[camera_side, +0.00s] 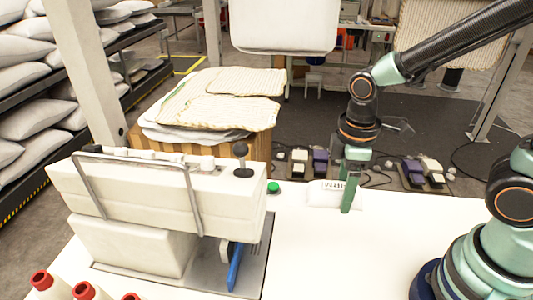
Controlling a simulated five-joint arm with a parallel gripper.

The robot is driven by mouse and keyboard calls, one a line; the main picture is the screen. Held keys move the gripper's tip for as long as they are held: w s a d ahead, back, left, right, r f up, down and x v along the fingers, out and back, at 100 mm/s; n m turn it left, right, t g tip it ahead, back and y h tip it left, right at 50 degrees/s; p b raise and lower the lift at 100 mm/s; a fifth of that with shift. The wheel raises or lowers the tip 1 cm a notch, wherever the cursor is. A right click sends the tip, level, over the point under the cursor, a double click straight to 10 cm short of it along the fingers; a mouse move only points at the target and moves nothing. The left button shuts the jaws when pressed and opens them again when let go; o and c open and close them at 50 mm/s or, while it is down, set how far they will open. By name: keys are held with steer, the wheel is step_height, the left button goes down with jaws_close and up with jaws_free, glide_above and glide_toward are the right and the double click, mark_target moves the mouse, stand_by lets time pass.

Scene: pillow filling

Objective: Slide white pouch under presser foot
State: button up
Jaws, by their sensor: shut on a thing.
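The white pouch (323,194) is at the far edge of the white table, right of the sewing machine. My gripper (349,192) is shut on the pouch's right part, its green fingers pointing down. Dark marks show along the pouch's top. I cannot tell whether the pouch touches the table. The sewing machine (155,195) is a cream block at the left. Its needle area, with a blue part (236,268), is at the machine's right end, above a grey plate (256,260). The presser foot itself is too small or hidden to make out.
The white table (345,255) is clear between the machine plate and my arm's base. A green button (273,187) sits near the table's far edge. Red-capped cones (85,290) stand at the front left. A wooden crate with folded cloths (215,105) stands behind the machine.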

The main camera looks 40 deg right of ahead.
mark_target(299, 243)
steer(key=shift+s+a+f, duration=0.25)
steer(key=shift+a+f, duration=0.2)
steer(key=shift+f, duration=1.4)
steer(key=shift+s+a+f, duration=0.2)
steer(key=shift+a+f, duration=0.25)
steer(key=shift+f, duration=1.45)
steer(key=shift+s+a+f, duration=0.25)
steer(key=shift+a+f, duration=0.2)
steer(key=shift+f, duration=1.4)
steer(key=shift+w+a+f, duration=0.15)
steer(key=shift+w+a, duration=2.15)
steer(key=shift+w, duration=0.05)
steer(key=shift+f, duration=0.2)
steer(key=o, duration=1.3)
